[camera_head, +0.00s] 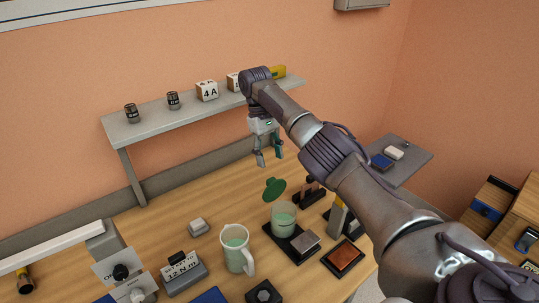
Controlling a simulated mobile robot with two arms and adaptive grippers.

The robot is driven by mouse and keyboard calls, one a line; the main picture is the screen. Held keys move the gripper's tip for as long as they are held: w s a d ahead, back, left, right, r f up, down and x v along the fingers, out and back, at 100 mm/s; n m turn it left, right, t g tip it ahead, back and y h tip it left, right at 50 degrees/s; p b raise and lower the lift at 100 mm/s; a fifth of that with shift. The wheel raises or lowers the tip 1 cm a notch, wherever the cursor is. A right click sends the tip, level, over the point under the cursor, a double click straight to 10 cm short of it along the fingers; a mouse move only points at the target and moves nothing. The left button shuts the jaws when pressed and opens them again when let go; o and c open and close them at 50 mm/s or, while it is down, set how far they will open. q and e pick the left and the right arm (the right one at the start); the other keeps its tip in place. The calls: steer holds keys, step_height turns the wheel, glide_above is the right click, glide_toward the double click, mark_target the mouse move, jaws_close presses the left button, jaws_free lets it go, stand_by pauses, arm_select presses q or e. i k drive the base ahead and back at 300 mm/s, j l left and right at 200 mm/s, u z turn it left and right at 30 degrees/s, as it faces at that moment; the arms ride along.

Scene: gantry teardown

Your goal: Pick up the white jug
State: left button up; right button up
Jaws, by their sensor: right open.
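The white jug (236,250) stands upright on the wooden table, with green contents visible inside and its handle toward the lower right. My right gripper (269,161) points down above the back of the table, open and empty. It is behind and to the right of the jug, well apart from it. My left gripper is not in view.
A cup with green contents (283,217) stands on a dark base right of the jug, with a green disc (274,189) behind it. A shelf (150,122) runs along the wall.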

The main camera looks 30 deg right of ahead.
mark_target(234, 238)
steer(key=k, duration=1.5)
